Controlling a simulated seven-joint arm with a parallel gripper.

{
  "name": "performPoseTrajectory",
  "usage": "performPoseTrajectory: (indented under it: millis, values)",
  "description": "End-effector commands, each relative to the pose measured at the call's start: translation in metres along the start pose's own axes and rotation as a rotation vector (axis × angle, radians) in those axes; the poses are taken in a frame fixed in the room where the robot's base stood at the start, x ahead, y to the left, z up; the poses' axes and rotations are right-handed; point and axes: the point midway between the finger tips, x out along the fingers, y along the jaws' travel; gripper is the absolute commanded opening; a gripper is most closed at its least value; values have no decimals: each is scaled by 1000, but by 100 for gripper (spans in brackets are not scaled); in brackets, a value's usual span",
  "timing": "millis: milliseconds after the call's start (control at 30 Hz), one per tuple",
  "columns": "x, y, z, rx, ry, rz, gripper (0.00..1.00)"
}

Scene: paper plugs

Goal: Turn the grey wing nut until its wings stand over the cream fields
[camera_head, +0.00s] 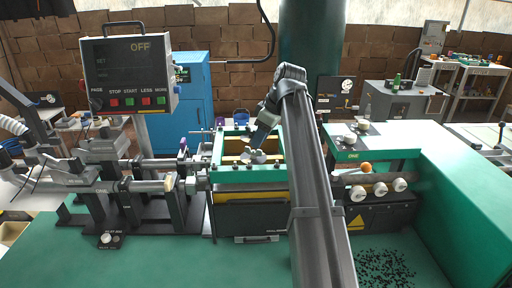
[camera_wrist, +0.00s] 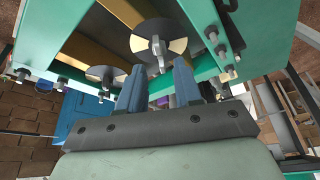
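The grey wing nut (camera_wrist: 158,50) sits at the middle of a round disc (camera_wrist: 177,44) in the wrist view. The disc has cream fields at left and right and dark fields at top and bottom. The nut's wings appear to run up and down the picture, over the dark fields. My gripper (camera_wrist: 159,68) is open, with its two blue fingers apart on either side of the nut's near end. Contact cannot be told. In the head view my gripper (camera_head: 256,150) reaches down into the green frame (camera_head: 249,176), and the nut is too small to make out.
A second disc with cream fields and a nut (camera_wrist: 107,74) lies to the left in the wrist view. Green frame walls and bolts (camera_wrist: 222,50) stand close to the right of my fingers. A control box reading OFF (camera_head: 128,75) stands at the left.

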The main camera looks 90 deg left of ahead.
Motion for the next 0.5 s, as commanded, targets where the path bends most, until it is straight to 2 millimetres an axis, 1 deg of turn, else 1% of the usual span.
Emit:
performPoseTrajectory:
  millis: [33, 200, 333, 500]
  values:
    - [9, -1, 0, 0, -1, -1, 34]
    - [30, 0, 0, 0, -1, -1, 34]
    - [38, 0, 0, 0, 0, 1, 34]
    - [42, 0, 0, 0, 0, 2, 34]
